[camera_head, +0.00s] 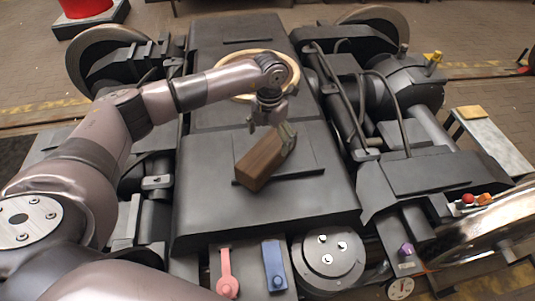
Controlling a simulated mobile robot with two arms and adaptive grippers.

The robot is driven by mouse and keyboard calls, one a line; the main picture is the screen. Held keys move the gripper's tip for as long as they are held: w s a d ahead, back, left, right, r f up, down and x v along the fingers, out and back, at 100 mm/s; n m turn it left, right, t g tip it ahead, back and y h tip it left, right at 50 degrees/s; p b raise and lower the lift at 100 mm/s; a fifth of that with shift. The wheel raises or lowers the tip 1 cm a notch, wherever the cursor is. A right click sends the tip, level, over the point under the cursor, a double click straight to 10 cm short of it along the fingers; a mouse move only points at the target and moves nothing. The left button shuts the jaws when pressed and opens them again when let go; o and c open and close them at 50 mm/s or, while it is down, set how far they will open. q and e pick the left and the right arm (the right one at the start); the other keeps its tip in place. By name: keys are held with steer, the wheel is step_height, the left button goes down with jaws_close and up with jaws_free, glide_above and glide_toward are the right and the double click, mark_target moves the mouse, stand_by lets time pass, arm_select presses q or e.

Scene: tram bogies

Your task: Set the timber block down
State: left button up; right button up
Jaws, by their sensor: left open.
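The timber block (262,162) is brown and box-shaped. It lies slanted over the flat dark top of the bogie (215,215), near the middle of the view, by a thin dark strip. The picture does not show clearly whether its whole underside rests on the plate. My left gripper (286,134) is open at the block's upper right end, with its fingers beside or around that end. The fingers hide part of this end. My right gripper is not in view.
A pale ring (231,93) lies behind my left wrist. Pink (226,270) and blue (273,265) handles stand at the front edge. Hoses and a cylinder (405,85) rise at the right. A small bench (485,135) stands beyond. The plate left of the block is clear.

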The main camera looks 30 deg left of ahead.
mark_target(268, 147)
arm_select(q)
steer(key=shift+a+f+p, duration=0.2)
steer(key=shift+f+p, duration=0.2)
steer(key=shift+f, duration=2.75)
steer(key=shift+s, duration=0.1)
steer(key=c, duration=1.9)
steer(key=shift+r, duration=0.1)
steer(key=shift+c, duration=0.5)
